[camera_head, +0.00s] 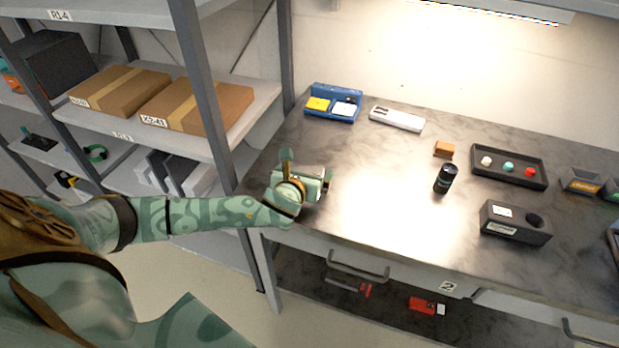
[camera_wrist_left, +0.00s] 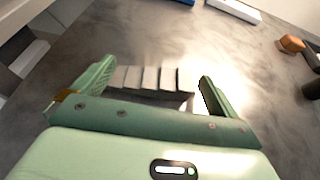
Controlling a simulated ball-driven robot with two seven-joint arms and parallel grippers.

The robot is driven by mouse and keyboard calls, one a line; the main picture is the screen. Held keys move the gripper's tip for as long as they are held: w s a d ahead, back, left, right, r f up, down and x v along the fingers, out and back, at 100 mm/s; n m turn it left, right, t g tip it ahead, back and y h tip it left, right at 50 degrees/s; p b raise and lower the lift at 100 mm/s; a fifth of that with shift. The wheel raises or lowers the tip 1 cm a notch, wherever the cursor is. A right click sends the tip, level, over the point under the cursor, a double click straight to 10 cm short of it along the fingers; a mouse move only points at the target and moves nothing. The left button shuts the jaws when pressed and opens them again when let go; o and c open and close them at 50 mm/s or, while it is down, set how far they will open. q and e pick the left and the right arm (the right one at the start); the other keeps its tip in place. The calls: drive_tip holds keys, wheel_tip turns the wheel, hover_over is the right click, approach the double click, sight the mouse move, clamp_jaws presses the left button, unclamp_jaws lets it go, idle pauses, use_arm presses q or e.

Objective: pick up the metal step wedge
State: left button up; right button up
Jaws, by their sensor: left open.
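The metal step wedge (camera_wrist_left: 150,78) is a grey block with several steps. In the left wrist view it lies on the dark worktop between the two fingers of my left gripper (camera_wrist_left: 157,72). The fingers are open, one on each side of it, and a gap shows at least on the right. In the head view my left gripper (camera_head: 307,174) is low over the worktop's left front part and hides most of the wedge. Whether the fingers touch the wedge cannot be told. My right gripper is not in view.
On the worktop (camera_head: 375,180) stand a blue bin (camera_head: 333,103), a white device (camera_head: 397,119), an orange block (camera_head: 444,149), a black cylinder (camera_head: 445,178), a dark tray (camera_head: 485,177) with small balls, and a black box (camera_head: 515,222). A shelf with cartons (camera_head: 196,105) stands left.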

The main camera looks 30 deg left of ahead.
use_arm(q)
drive_tip(key=shift+x, duration=0.8)
drive_tip(key=shift+s, duration=0.1)
drive_tip(key=c, duration=1.2)
drive_tip(key=shift+o, duration=0.2)
drive_tip(key=shift+r, duration=0.1)
